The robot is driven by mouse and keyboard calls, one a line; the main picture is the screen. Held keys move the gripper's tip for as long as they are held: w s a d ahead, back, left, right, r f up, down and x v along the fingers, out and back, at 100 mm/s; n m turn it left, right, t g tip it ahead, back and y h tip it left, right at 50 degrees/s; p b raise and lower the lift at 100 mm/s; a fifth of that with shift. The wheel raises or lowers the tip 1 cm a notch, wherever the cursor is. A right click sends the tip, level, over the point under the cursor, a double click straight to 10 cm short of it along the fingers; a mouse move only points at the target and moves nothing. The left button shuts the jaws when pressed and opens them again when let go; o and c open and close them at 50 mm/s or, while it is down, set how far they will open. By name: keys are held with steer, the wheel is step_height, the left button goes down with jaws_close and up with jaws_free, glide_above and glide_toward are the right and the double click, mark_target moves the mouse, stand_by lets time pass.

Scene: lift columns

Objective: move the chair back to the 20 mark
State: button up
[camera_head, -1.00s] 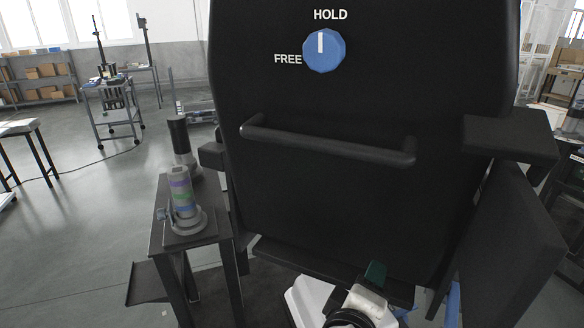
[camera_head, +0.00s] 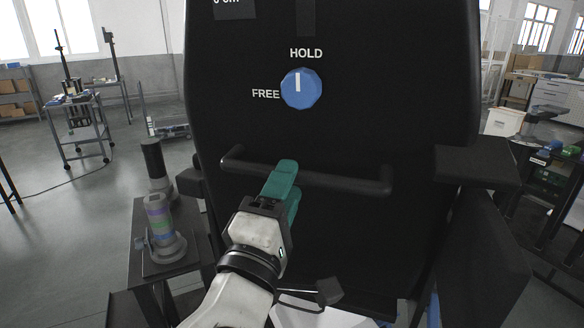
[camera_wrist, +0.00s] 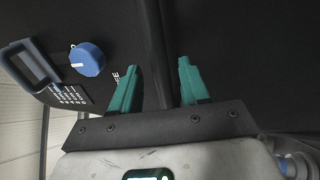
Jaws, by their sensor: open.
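The chair's black back (camera_head: 420,80) fills the middle of the head view. Its blue knob (camera_head: 301,89) has the white line pointing up at HOLD, with FREE at the left. A black handle bar (camera_head: 345,185) runs across the back below the knob. My gripper (camera_head: 281,178), with green fingers, is at the left part of the bar. In the wrist view my gripper (camera_wrist: 157,80) is open, and the bar (camera_wrist: 154,40) runs between the fingers; contact cannot be told. The knob (camera_wrist: 87,59) also shows there. A display (camera_head: 234,8) reading "0 cm" is partly cut off.
A dark stand (camera_head: 168,262) at the left holds a grey cylinder with coloured bands (camera_head: 160,225) and a black-topped one (camera_head: 155,165). A black armrest (camera_head: 478,166) juts out at the right. A trolley (camera_head: 75,120) stands far left. Open floor lies at the left.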

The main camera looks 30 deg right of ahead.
steer(key=shift+x, duration=1.5)
jaws_close()
steer(key=shift+f, duration=0.1)
